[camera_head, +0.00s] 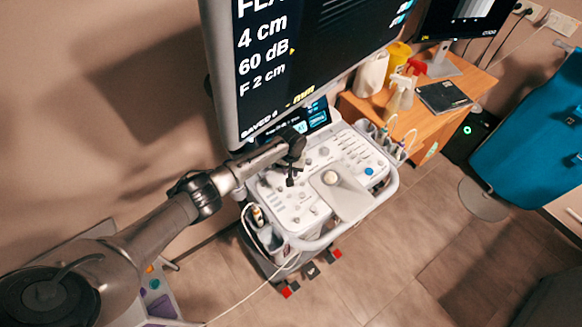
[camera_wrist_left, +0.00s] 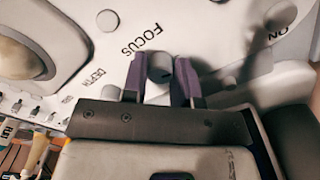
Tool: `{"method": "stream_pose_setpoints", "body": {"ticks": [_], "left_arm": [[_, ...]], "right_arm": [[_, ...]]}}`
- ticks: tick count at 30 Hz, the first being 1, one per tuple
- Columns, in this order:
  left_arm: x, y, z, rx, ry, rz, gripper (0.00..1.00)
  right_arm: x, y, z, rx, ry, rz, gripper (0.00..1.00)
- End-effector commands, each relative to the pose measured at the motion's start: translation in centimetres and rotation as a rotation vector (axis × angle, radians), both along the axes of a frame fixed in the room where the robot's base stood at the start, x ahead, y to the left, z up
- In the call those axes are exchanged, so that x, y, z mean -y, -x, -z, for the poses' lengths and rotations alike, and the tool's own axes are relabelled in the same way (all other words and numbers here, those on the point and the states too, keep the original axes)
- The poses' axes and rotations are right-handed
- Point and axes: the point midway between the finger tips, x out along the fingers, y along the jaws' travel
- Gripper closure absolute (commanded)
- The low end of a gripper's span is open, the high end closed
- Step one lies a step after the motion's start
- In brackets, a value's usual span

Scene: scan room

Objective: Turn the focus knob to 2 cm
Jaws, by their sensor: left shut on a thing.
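The focus knob (camera_wrist_left: 159,66) is a small grey round knob on the console's white control panel (camera_wrist_left: 100,65), beside the printed word FOCUS. My left gripper (camera_head: 291,179) comes down onto the left part of the panel. In the wrist view its two dark purple fingers stand on either side of the knob and are shut on it. The knob is hidden behind the gripper in the head view. The large screen (camera_head: 340,55) reads 4 cm, 60 dB and F 2 cm. My right gripper is not in view.
A trackball (camera_head: 330,178) and other knobs sit close by on the panel. The large screen hangs just above my left arm. A wooden desk (camera_head: 440,115) with bottles stands at the right, and a blue couch (camera_head: 530,130) lies beyond it.

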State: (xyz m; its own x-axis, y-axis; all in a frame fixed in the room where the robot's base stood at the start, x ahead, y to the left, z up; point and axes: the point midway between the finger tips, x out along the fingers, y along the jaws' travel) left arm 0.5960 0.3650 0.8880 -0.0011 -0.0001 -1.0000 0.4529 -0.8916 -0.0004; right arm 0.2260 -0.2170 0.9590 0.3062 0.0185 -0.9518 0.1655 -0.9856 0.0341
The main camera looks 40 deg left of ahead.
Motion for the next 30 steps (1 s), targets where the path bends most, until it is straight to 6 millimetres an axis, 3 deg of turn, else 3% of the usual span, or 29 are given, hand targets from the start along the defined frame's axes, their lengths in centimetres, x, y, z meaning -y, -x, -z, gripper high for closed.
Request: {"method": "stream_pose_setpoints", "body": {"ticks": [13,14,21,30], "left_arm": [[0.00,-0.03,0.00,0.001,0.000,-0.011,0.97],[-0.01,-0.03,0.00,0.001,0.000,-0.011,0.70],[-0.02,-0.02,0.00,0.001,0.000,-0.010,0.47],[-0.02,-0.06,-0.37,0.002,0.000,-0.009,0.47]], "right_arm": [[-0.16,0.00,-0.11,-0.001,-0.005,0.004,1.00],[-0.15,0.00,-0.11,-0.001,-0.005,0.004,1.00],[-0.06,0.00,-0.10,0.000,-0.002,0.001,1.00],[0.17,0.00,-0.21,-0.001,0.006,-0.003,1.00]]}}
